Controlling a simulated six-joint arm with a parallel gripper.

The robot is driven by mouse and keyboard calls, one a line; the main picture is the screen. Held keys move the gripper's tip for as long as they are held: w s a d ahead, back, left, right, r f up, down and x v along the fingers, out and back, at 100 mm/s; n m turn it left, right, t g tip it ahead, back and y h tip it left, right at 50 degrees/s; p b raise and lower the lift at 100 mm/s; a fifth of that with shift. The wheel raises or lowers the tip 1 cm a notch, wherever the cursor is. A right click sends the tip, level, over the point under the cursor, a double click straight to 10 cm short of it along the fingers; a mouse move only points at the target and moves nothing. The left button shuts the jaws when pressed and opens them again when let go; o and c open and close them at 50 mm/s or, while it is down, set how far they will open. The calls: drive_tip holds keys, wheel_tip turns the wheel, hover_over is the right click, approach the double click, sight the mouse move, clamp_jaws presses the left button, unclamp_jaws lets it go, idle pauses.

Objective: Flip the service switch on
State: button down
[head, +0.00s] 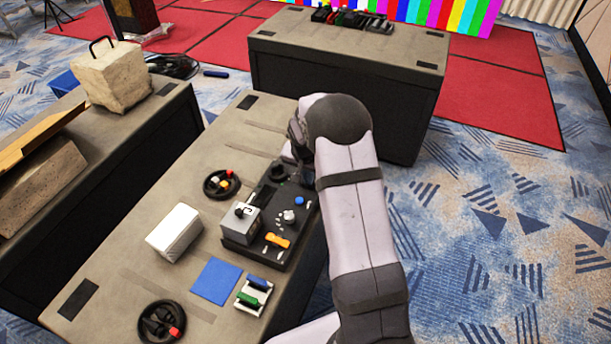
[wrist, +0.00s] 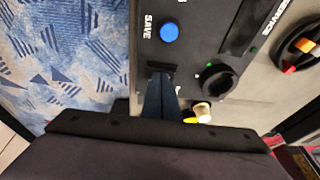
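The black control panel (head: 275,243) lies on the near table. In the wrist view the panel (wrist: 195,50) shows a SERVICE label (wrist: 270,17) along its right edge, with a small green light below. A grey box with a black toggle lever (head: 241,222) stands at the panel's left corner in the head view. I cannot tell for certain that it is the service switch. My gripper (wrist: 161,72) points down at the panel's end, between the blue SAVE button (wrist: 169,33) and a black knob (wrist: 215,80). Its fingers look together, with nothing visible between them. My arm partly hides it in the head view.
A round black holder with coloured pieces (head: 221,184) lies beside the panel. A white block (head: 174,232), a blue square (head: 216,281), a tray with green and blue pieces (head: 254,295) and a black ring (head: 161,322) are nearer. The table's far left is mostly clear.

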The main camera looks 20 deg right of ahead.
drive_tip(key=shift+r, duration=0.15)
drive_tip(key=r+p, duration=0.3)
drive_tip(key=r, duration=0.1)
drive_tip(key=shift+s+d, duration=0.2)
drive_tip(key=shift+d, duration=0.05)
drive_tip(key=b+v, duration=0.2)
drive_tip(key=v, duration=0.7)
drive_tip(key=shift+s+r+b, duration=0.15)
drive_tip(key=shift+r+b, duration=0.2)
drive_tip(key=shift+b, duration=0.05)
drive_tip(key=shift+a+f, duration=0.1)
drive_tip(key=b, duration=0.1)
drive_tip(key=w+b, duration=0.1)
drive_tip(key=shift+a+r+b, duration=0.2)
drive_tip(key=shift+a+b, duration=0.15)
drive_tip(key=shift+a, duration=0.05)
drive_tip(key=shift+f, duration=0.1)
